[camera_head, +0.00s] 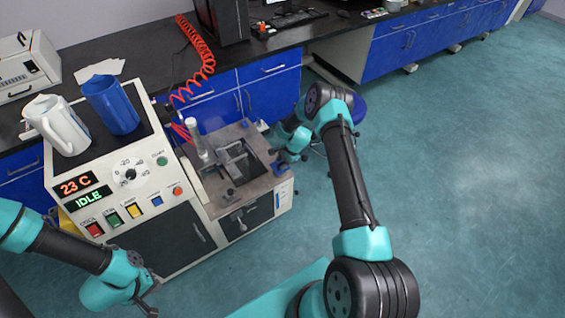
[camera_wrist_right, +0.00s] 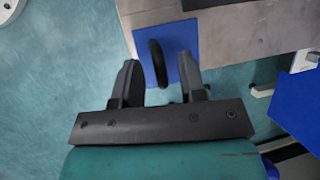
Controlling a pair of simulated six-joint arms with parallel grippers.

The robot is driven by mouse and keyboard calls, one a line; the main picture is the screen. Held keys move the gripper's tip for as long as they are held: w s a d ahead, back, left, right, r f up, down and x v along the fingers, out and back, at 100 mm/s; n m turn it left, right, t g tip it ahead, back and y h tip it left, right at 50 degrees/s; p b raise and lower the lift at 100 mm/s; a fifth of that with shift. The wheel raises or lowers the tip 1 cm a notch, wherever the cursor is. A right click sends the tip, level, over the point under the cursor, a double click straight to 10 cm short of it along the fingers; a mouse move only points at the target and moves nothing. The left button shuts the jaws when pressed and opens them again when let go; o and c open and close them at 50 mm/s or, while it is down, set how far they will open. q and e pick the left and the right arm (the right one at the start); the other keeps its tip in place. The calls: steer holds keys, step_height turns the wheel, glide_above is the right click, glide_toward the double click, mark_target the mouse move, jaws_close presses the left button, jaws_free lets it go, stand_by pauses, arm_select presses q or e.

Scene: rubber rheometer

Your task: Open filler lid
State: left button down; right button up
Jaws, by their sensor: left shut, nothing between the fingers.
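A blue plate with a black loop handle, which looks like the filler lid (camera_head: 281,168), lies flat at the right edge of the machine's grey top. It also shows in the right wrist view (camera_wrist_right: 184,69), with its black handle (camera_wrist_right: 158,63) standing up. My right gripper (camera_wrist_right: 162,82) is open, with its two fingers apart on either side of the handle's line; I cannot tell whether they touch it. In the head view my right gripper (camera_head: 289,158) is right beside the lid. My left gripper (camera_head: 150,308) is shut and empty at the lower left, away from the lid.
The machine's panel (camera_head: 130,190) reads 23 C and IDLE. A white jug (camera_head: 58,125) and a blue jug (camera_head: 112,105) stand on its upper top. A clear upright cylinder (camera_head: 197,140) stands left of the lid. Open floor lies to the right.

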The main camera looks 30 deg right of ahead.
steer(key=shift+c, duration=0.4)
jaws_close()
steer(key=shift+d+r, duration=0.1)
